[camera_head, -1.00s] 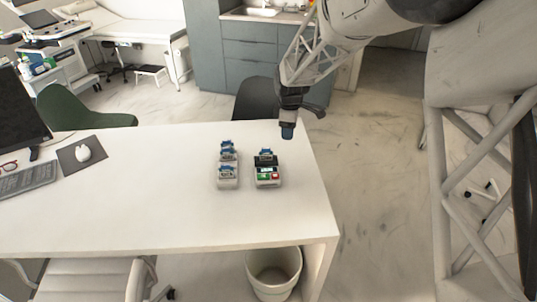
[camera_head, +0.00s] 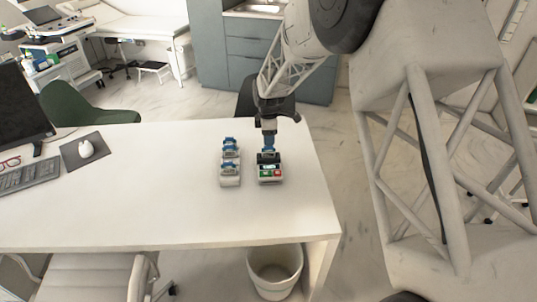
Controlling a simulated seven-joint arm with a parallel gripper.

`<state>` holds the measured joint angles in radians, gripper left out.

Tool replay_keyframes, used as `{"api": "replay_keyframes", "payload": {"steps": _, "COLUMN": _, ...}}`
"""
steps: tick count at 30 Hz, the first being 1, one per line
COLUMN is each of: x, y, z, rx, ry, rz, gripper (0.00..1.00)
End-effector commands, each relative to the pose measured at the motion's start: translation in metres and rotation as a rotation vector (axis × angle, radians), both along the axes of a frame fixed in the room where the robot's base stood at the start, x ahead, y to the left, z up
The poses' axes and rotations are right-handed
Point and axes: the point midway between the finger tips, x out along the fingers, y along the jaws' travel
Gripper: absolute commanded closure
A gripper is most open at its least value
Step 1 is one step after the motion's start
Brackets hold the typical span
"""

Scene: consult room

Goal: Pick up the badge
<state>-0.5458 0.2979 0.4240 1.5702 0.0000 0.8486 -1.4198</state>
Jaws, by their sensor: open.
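No badge can be told apart for certain at this size. A small pale unit (camera_head: 270,179) with a dark top, a green patch and a red patch stands on the white desk (camera_head: 120,205) near its right end. Just left of it stands a pale holder (camera_head: 230,181) with several blue-topped pieces. My gripper (camera_head: 268,148) points down at the back edge of the dark-topped unit, with its blue tips close above or behind it. I cannot tell whether they touch. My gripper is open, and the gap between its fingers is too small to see.
A monitor (camera_head: 20,105), keyboard (camera_head: 28,175), red glasses (camera_head: 9,163) and a mouse (camera_head: 86,149) on a dark mat are at the desk's left. A dark chair stands behind the desk, a bin (camera_head: 275,272) below its front. The desk's middle is clear.

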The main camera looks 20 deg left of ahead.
Motion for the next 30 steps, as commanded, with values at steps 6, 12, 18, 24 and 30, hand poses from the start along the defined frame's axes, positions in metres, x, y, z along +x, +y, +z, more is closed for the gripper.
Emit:
{"api": "replay_keyframes", "payload": {"steps": 6, "x": 0.000, "y": 0.000, "z": -0.018, "rx": -0.001, "ry": 0.003, "rz": 0.000, "gripper": 0.52}}
{"api": "replay_keyframes", "payload": {"steps": 12, "x": 0.000, "y": 0.000, "z": -0.021, "rx": 0.000, "ry": 0.001, "rz": -0.001, "gripper": 0.52}}
{"api": "replay_keyframes", "payload": {"steps": 18, "x": 0.000, "y": 0.000, "z": -0.022, "rx": 0.000, "ry": 0.001, "rz": -0.001, "gripper": 0.52}}
{"api": "replay_keyframes", "payload": {"steps": 24, "x": 0.000, "y": 0.000, "z": -0.033, "rx": -0.001, "ry": 0.002, "rz": -0.001, "gripper": 0.52}}
{"api": "replay_keyframes", "payload": {"steps": 30, "x": 0.001, "y": 0.000, "z": -0.056, "rx": -0.001, "ry": 0.002, "rz": -0.001, "gripper": 0.52}}
